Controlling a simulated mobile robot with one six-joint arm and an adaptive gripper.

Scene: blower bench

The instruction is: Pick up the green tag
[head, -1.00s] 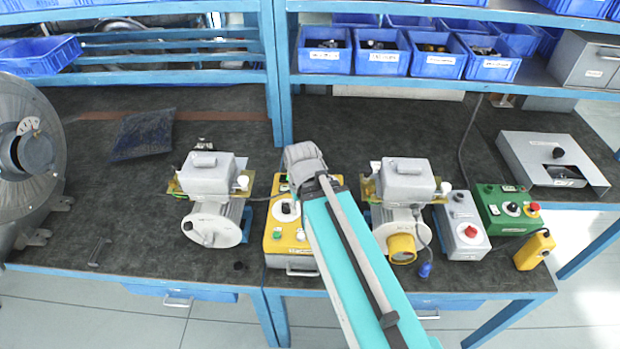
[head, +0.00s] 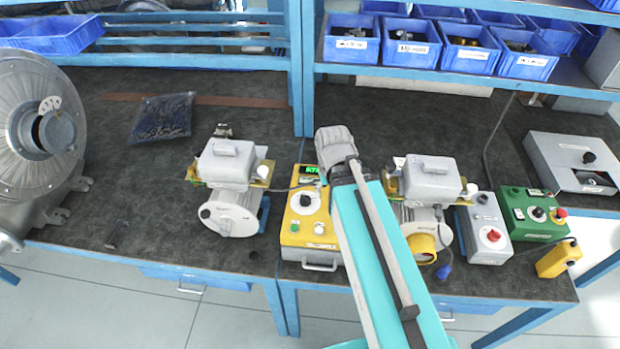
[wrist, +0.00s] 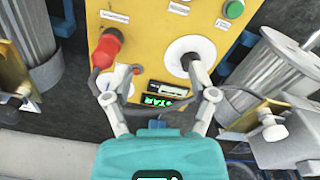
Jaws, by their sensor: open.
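I cannot make out a green tag in either view. My gripper (wrist: 148,74) is open and empty in the wrist view, its two fingers spread above the yellow control box (wrist: 150,60). A lit green display (wrist: 165,100) lies between the fingers at the box's edge. The left finger is near a red knob or plug (wrist: 105,48), the right one near a white round dial (wrist: 190,57); I cannot tell whether either touches. In the head view the yellow box (head: 297,238) stands mid-bench, partly behind my arm, and my fingers are hidden.
Grey motor units stand left (head: 230,210) and right (head: 430,180) of the yellow box. A grey box (head: 484,240), a green control box (head: 528,225) and a yellow pendant (head: 558,259) lie farther right. A shelf with blue bins (head: 410,50) hangs behind. The left bench has clear room.

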